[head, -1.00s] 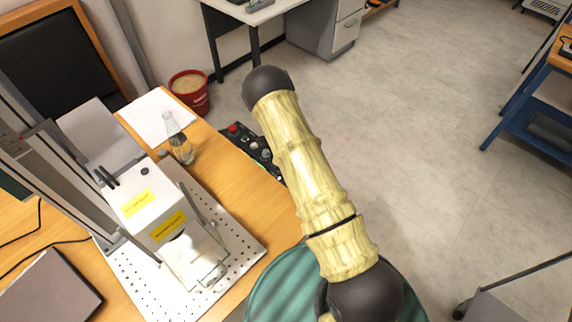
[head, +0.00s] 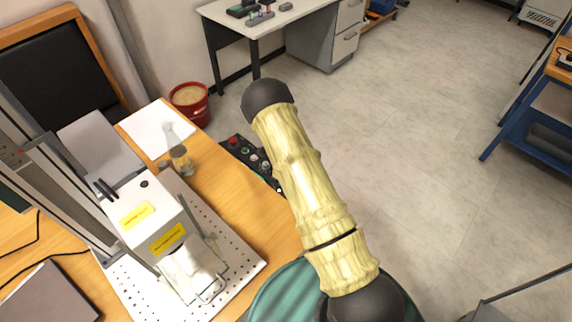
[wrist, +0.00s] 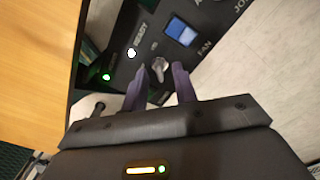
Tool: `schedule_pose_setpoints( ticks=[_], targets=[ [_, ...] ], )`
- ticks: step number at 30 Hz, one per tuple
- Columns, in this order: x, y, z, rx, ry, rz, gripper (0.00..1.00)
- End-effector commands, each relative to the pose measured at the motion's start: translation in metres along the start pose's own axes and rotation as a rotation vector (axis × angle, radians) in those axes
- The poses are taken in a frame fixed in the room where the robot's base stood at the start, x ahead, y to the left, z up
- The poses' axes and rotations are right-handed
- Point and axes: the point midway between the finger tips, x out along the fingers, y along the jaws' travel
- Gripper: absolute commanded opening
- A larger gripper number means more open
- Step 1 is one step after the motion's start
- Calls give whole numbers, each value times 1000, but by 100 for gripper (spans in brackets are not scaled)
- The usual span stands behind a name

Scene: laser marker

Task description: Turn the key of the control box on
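The control box (head: 243,153) is black with several buttons and sits at the wooden desk's right edge, partly hidden behind my arm in the head view. In the wrist view its dark panel (wrist: 119,67) shows a blue-and-white switch by the word FAN, a white light and a green light. A small silver key (wrist: 160,67) stands out from the panel. My gripper (wrist: 159,78) has its two purple fingers apart, one on each side of the key in the picture. I cannot tell whether either finger touches it. The gripper is hidden in the head view.
A glass bottle (head: 178,152) stands on the desk left of the control box. The white marking machine (head: 150,215) stands on a perforated plate nearer me. A red bucket (head: 190,104) is on the floor behind. Open floor lies right of my arm.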

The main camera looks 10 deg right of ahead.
Motion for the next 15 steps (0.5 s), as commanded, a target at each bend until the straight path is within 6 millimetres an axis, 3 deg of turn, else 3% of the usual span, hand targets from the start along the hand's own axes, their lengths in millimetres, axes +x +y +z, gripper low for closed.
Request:
schedule_pose_setpoints(
  ticks=[5, 15],
  targets=[
    [-22, -1, 1, 0, -1, -2, 28],
    [-89, -1, 1, -1, -2, -4, 28]
  ],
)
